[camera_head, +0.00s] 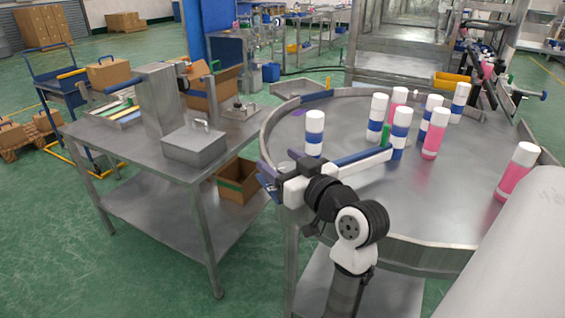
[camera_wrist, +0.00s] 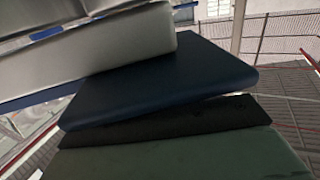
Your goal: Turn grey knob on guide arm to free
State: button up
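My gripper (camera_head: 270,184) is at the near left rim of the round steel table, its blue-purple end pointing left. Its fingertips are too small and overlapped to tell whether they are open or shut. A white and blue bar (camera_head: 362,161) reaches from behind my wrist over the table to a green piece (camera_head: 385,137); it may be the guide arm. I cannot make out a grey knob on it; my wrist covers its near end. In the wrist view, a pale slab (camera_wrist: 90,60), a dark blue slab (camera_wrist: 160,85) and a dark green slab (camera_wrist: 190,155) fill the picture closely.
Several white-capped cans with blue or pink bodies stand on the round table (camera_head: 440,205); a blue-banded can (camera_head: 314,135) is close behind my wrist. A steel bench (camera_head: 100,145) with a grey box (camera_head: 195,145) stands left. A large pale cylinder (camera_head: 510,255) blocks the lower right.

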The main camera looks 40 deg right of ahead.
jog(key=s+a+b, duration=0.1)
jog(key=s+b, duration=0.2)
jog(key=s, duration=1)
jog(key=shift+s, duration=0.4)
